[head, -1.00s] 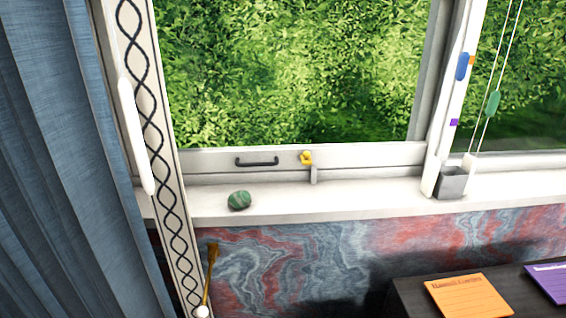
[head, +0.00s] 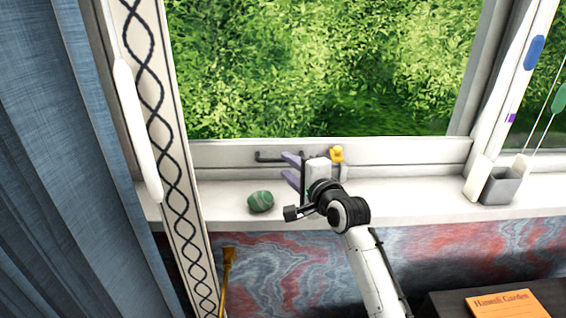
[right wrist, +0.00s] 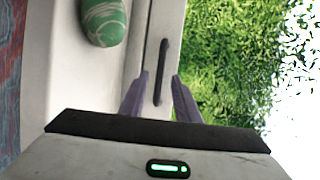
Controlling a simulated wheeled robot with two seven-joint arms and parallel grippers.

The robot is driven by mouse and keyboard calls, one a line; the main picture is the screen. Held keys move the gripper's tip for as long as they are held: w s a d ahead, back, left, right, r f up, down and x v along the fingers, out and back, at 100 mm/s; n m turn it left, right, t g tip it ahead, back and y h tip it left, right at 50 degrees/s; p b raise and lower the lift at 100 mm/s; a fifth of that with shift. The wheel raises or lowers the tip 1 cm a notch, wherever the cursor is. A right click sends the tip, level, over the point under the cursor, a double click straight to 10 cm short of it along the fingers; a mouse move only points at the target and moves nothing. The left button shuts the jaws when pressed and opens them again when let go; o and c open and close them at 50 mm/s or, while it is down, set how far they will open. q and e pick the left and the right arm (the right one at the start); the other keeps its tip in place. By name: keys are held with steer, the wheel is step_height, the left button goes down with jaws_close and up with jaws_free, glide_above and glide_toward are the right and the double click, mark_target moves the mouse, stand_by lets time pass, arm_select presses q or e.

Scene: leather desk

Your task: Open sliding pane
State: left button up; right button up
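The sliding pane's lower rail (head: 415,151) runs along the sill, with green foliage behind the glass. A dark bar handle (head: 268,157) is on the rail, its right part hidden behind my right gripper. A yellow latch (head: 337,153) sits right of it. My right gripper (head: 287,170) is open, with two purple fingers apart, close to the handle. In the right wrist view the handle (right wrist: 161,72) lies in line with the gap between the fingertips (right wrist: 160,82). I cannot tell whether it is between them. My left gripper is not in view.
A green striped stone (head: 261,202) lies on the white sill, just left of my right wrist. A grey box (head: 500,186) stands at the sill's right. A patterned strip (head: 170,150) and blue curtain (head: 60,180) fill the left. An orange notebook (head: 508,304) is lower right.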

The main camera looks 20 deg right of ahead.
mark_target(282, 161)
steer(key=shift+x, duration=2)
jaws_close()
